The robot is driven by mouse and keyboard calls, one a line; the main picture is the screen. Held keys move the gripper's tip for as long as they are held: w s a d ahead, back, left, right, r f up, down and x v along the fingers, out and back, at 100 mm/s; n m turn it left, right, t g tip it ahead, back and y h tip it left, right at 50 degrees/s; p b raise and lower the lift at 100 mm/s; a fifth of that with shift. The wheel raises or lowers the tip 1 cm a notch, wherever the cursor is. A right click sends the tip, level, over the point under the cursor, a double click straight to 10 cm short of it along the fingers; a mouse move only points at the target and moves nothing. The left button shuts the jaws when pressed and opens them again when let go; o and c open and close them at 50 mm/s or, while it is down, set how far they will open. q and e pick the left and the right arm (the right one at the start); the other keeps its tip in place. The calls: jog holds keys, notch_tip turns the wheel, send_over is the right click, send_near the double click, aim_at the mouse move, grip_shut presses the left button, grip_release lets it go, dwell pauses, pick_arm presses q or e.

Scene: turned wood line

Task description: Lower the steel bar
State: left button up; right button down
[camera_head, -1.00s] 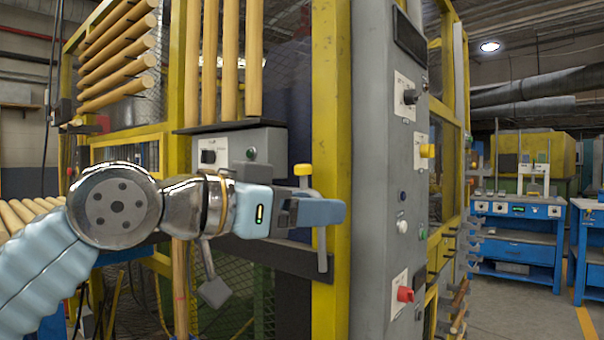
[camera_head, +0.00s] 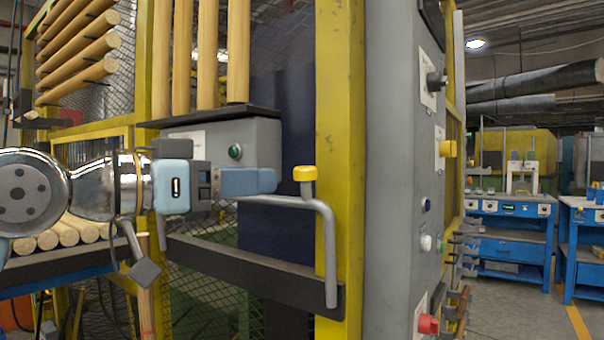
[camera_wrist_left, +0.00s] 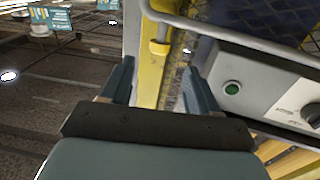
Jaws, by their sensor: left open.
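The steel bar (camera_head: 330,255) is a grey bent tube on the yellow machine frame. Its upper part runs roughly level and its right end bends down to a dark rail. A yellow knob (camera_head: 304,173) stands on its upper corner. My left gripper (camera_head: 274,181) is open and empty, just left of the knob and slightly above the level part, which it partly hides. In the left wrist view, the gripper (camera_wrist_left: 156,80) has its two fingers spread, with the yellow knob (camera_wrist_left: 160,46) and the bar (camera_wrist_left: 245,40) ahead of them. My right gripper is out of view.
A grey control box (camera_head: 262,140) with a green button sits behind my left gripper. The yellow post (camera_head: 340,120) and grey panel (camera_head: 392,170) with buttons stand close to the right. Wooden rods (camera_head: 80,60) are stacked at upper left. Blue workbenches (camera_head: 510,235) are far right.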

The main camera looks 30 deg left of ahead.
aim_at(296, 177)
pick_arm(q)
jog(key=p+x, duration=0.1)
jog(key=x, duration=0.9)
jog(key=shift+w+d, duration=0.1)
jog(key=shift+w, duration=0.05)
grip_shut()
